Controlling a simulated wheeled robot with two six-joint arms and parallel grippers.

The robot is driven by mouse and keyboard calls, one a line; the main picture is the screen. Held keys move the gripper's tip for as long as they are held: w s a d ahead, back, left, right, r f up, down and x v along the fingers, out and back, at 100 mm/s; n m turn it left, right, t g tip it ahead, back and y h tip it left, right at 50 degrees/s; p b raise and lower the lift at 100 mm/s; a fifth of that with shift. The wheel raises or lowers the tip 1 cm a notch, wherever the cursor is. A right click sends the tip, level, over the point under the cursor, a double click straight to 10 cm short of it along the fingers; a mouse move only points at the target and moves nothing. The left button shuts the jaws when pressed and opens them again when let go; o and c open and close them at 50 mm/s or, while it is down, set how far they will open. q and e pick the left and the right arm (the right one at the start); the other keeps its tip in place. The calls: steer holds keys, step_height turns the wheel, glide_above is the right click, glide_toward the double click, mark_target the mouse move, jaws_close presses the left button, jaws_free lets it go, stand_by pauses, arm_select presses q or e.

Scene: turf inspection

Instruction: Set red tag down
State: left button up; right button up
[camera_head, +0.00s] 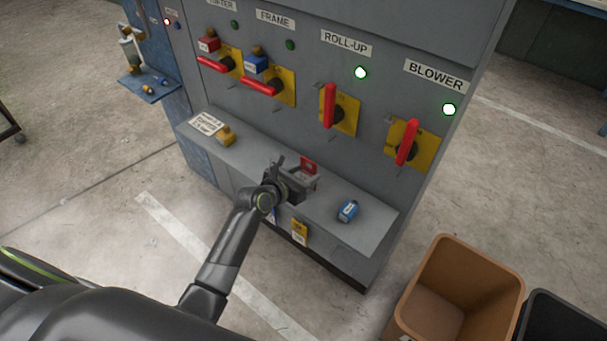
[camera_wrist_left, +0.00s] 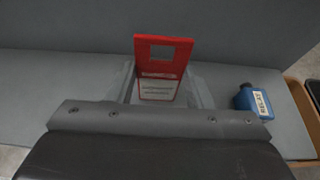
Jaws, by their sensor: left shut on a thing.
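The red tag (camera_head: 309,166) has a square hole near its top and a pale printed panel lower down, as the left wrist view (camera_wrist_left: 163,56) shows. My left gripper (camera_head: 303,177) is shut on the tag, its pale fingers on either side of the tag's lower part. It holds the tag over the middle of the grey ledge (camera_head: 255,157) of the cabinet. I cannot tell whether the tag touches the ledge. My right gripper is not in view.
A blue relay (camera_head: 347,210) lies on the ledge to the right. A yellow padlock (camera_head: 226,136) and a white label stand at its left. Red-handled switches (camera_head: 329,105) line the panel above. A brown bin (camera_head: 468,277) stands on the floor at right.

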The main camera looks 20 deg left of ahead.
arm_select(q)
steer(key=o, duration=1)
steer(key=shift+f, duration=0.1)
steer(key=shift+r, duration=0.2)
steer(key=p+v, duration=0.1)
steer(key=v, duration=1.1)
steer(key=shift+p, duration=0.3)
steer(key=shift+f, duration=0.1)
